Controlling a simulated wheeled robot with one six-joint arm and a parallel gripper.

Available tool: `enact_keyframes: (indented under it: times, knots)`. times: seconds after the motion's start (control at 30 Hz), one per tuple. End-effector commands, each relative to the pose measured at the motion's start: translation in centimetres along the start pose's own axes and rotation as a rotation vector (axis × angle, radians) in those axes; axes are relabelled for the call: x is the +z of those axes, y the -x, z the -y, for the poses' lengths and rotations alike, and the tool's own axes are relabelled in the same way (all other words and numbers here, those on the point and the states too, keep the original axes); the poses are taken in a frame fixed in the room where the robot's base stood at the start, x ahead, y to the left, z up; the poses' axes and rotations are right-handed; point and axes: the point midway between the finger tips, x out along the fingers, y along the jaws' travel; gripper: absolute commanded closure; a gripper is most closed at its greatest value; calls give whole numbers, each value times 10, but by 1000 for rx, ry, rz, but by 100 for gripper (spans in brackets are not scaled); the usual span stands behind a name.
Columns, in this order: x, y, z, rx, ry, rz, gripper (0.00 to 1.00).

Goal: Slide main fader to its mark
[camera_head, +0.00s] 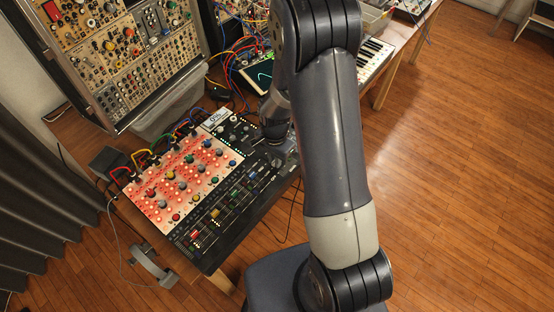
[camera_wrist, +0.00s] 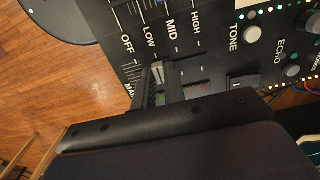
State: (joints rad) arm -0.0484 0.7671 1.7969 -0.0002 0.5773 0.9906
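The black mixer panel (camera_wrist: 215,60) fills the upper right of the wrist view, with a printed OFF, LOW, MID, HIGH scale. A small light-grey fader cap (camera_wrist: 158,73), seemingly the main fader, is below the scale, roughly by LOW and MID. The label starting "MA" is partly hidden. My gripper (camera_wrist: 160,82) has its two dark fingers on either side of the cap; whether they touch it is unclear. In the head view, my gripper (camera_head: 277,157) is low over the right part of the mixer (camera_head: 232,192), its fingertips too small to judge.
Knobs marked TONE (camera_wrist: 252,34) and ECHO (camera_wrist: 291,70) and a black switch (camera_wrist: 243,81) are nearby. Patch cables (camera_head: 150,155) rise from the mixer's left. A modular rack (camera_head: 120,55) stands behind, a keyboard (camera_head: 372,58) beyond my arm. A stool (camera_head: 268,280) is in front.

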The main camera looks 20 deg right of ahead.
Motion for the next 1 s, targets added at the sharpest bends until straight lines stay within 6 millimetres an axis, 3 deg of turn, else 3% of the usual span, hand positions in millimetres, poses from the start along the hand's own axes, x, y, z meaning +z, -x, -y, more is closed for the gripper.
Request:
enact_keyframes:
  times: [0.27, 0.63, 1.0]
  knots:
    - [0, 0, 0, 0, 0, 0, 66]
    - [0, 6, 0, -2, 0, -1, 65]
    - [-1, 62, 1, -5, 0, -3, 65]
